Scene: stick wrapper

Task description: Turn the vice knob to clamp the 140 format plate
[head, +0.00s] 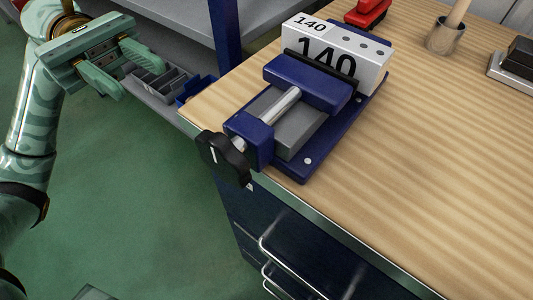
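The blue vice (310,80) sits at the left front corner of the wooden workbench. Its black knob (222,158) sticks out past the bench's edge on a silver screw (281,106). The white format plate marked 140 (343,52) stands upright at the vice's far end, behind the blue jaw; I cannot tell whether it is gripped tightly. My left gripper (113,83) is at the upper left, off the bench and apart from the knob. Its two green fingers are spread with nothing between them. My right gripper is not in view.
The workbench top (430,160) is clear to the right of the vice. A red object (368,13), a cup with a wooden handle (445,36) and a dark block (517,60) stand at the back. Grey bins (160,83) sit on a shelf behind my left gripper. Drawer handles (290,268) protrude below.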

